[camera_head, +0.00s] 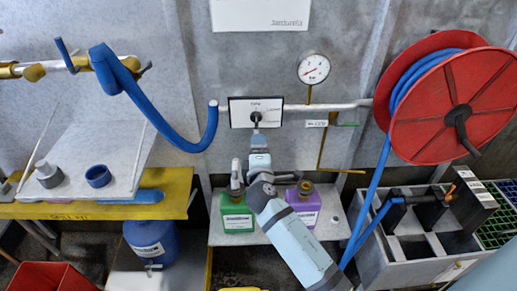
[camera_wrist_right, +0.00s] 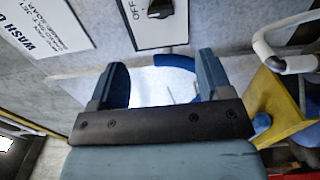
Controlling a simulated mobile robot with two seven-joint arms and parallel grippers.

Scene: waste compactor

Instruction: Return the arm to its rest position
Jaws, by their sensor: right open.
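My right arm reaches up from the lower right in the head view to the wall. Its gripper (camera_head: 257,127) is just below the black knob (camera_head: 256,117) of the white switch panel (camera_head: 240,111). In the right wrist view the two blue fingers (camera_wrist_right: 162,78) stand wide apart and hold nothing. The knob (camera_wrist_right: 160,8) and part of an "OFF" label show above the fingers, apart from them. A white patch with a blue edge shows between the fingers; I cannot tell what it is. My left gripper is not in view.
A blue hose (camera_head: 378,190) hangs from the red reel (camera_head: 430,110) at right. A gauge (camera_head: 313,69) and pipe (camera_head: 335,107) are beside the panel. Another hose (camera_head: 190,145) curves at left.

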